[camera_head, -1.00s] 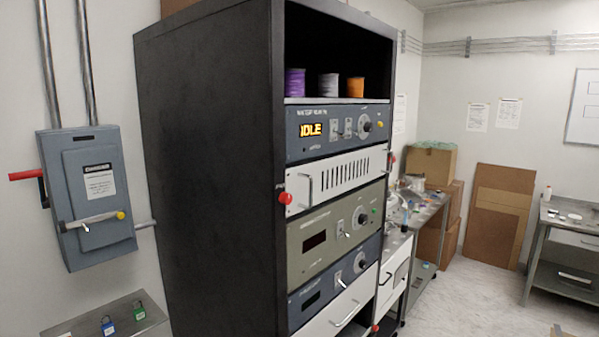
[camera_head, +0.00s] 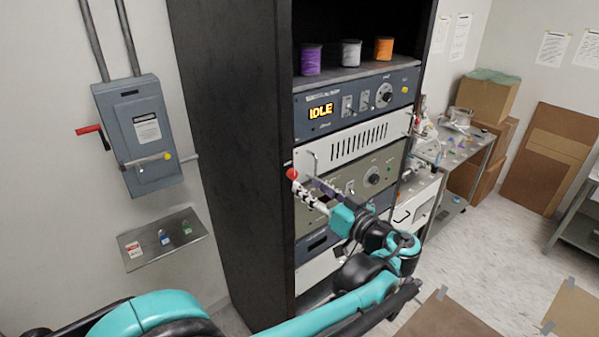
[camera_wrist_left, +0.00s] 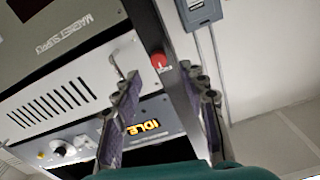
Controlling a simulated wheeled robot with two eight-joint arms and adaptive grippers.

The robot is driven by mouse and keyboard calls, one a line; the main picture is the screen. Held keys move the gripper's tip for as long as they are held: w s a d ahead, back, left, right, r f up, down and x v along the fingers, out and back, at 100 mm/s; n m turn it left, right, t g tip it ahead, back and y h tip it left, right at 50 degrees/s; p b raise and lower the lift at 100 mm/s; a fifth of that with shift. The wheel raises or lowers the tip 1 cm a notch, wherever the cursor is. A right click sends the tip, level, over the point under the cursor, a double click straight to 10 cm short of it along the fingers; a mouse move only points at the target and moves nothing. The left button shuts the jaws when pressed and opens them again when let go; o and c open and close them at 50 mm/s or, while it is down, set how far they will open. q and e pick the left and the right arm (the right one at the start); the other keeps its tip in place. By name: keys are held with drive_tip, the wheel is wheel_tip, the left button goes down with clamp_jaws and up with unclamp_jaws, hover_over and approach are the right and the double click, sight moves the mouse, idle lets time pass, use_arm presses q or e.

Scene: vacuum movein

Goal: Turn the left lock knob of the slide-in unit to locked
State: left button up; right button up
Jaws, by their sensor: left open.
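The slide-in unit (camera_head: 345,143) is a white vented panel in the black rack, under the blue IDLE panel. Its left lock knob (camera_head: 291,174) is red and round, at the panel's lower left corner. My open left gripper (camera_head: 305,188) is empty, its fingertips close to the knob in the head view. In the wrist view, which is upside down, the knob (camera_wrist_left: 159,62) shows between the two fingers (camera_wrist_left: 160,78), with space on both sides. I cannot tell how far the fingertips are from it. My right gripper is not in view.
A metal handle (camera_wrist_left: 122,66) on the unit stands close to the knob and one finger. The rack's black side wall (camera_head: 235,150) is on the knob's other side. A grey switch box (camera_head: 140,135) with a red lever hangs on the wall at left.

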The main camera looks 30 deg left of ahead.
sight(295, 175)
use_arm(q)
drive_tip(key=x, duration=0.4)
drive_tip(key=shift+w+a+p, duration=0.3)
drive_tip(key=shift+p, duration=0.05)
drive_tip(key=shift+a, duration=0.25)
clamp_jaws()
